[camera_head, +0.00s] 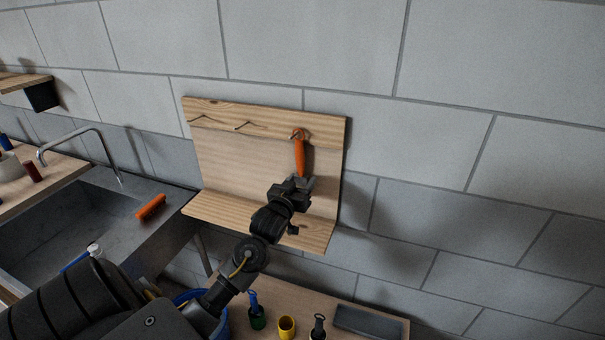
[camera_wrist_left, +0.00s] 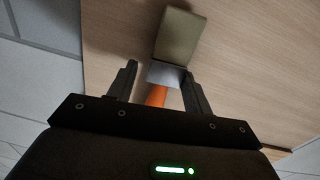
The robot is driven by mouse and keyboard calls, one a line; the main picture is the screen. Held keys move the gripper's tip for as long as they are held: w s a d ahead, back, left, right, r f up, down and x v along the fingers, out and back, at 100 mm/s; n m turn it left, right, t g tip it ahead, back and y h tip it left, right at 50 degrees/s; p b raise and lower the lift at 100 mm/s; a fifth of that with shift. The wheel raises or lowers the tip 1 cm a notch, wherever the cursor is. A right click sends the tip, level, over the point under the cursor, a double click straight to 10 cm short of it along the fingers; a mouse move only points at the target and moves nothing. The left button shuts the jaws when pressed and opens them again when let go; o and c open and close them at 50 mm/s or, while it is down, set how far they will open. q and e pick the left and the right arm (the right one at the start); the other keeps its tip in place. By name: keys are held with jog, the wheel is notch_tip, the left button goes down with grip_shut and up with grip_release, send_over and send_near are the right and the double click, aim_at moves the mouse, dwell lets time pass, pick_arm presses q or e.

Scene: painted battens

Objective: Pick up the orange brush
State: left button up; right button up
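The orange brush (camera_head: 300,158) hangs handle up from the right of the wooden wall board. My left gripper (camera_head: 298,183) is at its lower end and hides part of it. In the left wrist view, the brush (camera_wrist_left: 164,73) shows a short orange handle part, a metal band and a tan bristle block. My left gripper (camera_wrist_left: 160,88) is open there, with its two fingers on either side of the handle and band. A gap shows at the left finger; whether the right finger touches the brush I cannot tell. My right gripper is in neither view.
The wooden board (camera_head: 225,152) has a ledge (camera_head: 235,212) below and bare hooks at left. An orange object (camera_head: 151,207) lies on the rim of the grey sink (camera_head: 120,235).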

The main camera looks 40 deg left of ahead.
pick_arm(q)
jog(key=c, duration=0.8)
jog(key=shift+r, duration=0.15)
jog(key=shift+r+b, duration=0.25)
jog(key=shift+b, duration=0.05)
jog(key=shift+s+r, duration=0.1)
jog(key=shift+r, duration=0.2)
jog(key=shift+b+v, duration=0.65)
jog(key=shift+v, duration=8.25)
